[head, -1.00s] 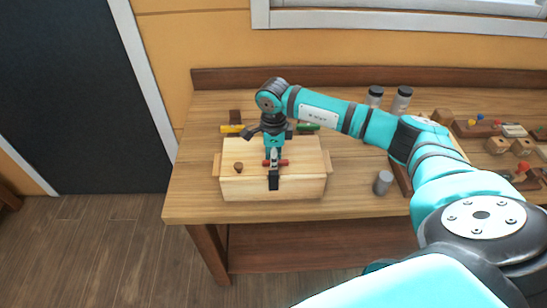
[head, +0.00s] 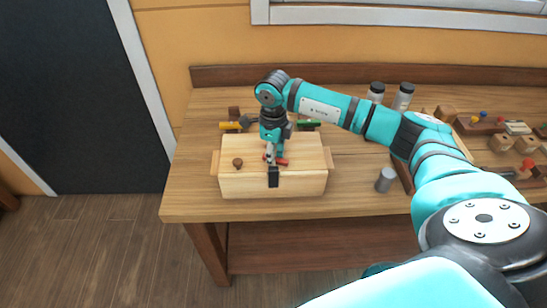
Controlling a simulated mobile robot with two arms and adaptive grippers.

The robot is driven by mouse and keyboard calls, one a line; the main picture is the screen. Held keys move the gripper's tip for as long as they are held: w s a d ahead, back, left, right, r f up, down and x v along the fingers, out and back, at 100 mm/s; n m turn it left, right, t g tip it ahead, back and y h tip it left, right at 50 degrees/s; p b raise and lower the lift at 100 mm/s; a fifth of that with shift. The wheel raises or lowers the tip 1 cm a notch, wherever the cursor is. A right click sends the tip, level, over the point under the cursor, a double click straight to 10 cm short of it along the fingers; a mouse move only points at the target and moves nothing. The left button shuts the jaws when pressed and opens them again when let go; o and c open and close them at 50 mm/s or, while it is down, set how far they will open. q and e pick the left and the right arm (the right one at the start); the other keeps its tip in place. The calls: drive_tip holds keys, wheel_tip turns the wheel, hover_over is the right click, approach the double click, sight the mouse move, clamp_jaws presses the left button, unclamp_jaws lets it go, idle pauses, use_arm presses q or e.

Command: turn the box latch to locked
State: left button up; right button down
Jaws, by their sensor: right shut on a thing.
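A light wooden box (head: 240,183) sits on the workbench at the left, with a small brown knob (head: 238,162) on its lid. The red latch (head: 283,162) is on the lid near the middle, with a black hasp (head: 274,177) at the front edge. My right gripper (head: 270,153) points down from above, shut on the red latch and partly hiding it. The red bar looks slanted, its right end nearer the front. My left gripper is not in view.
Behind the box lie a yellow-handled tool (head: 231,126) and a green one (head: 308,125). A grey cylinder (head: 385,180) stands right of the box, and two dark-capped jars (head: 403,96) stand behind. A tray of wooden parts (head: 500,138) is at the right.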

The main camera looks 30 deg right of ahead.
drive_tip(key=m+b, duration=0.1)
drive_tip(key=m, duration=0.2)
drive_tip(key=shift+m+b, duration=0.3)
drive_tip(key=shift+m, duration=0.1)
drive_tip(key=m+b, duration=0.1)
drive_tip(key=m, duration=0.2)
drive_tip(key=m+b, duration=0.1)
drive_tip(key=m, duration=0.3)
drive_tip(key=shift+a, duration=0.1)
drive_tip(key=shift+r+m, duration=0.1)
drive_tip(key=shift+m, duration=1.4)
drive_tip(key=c, duration=1.6)
unclamp_jaws()
drive_tip(key=shift+b, duration=0.3)
drive_tip(key=shift+o, duration=0.2)
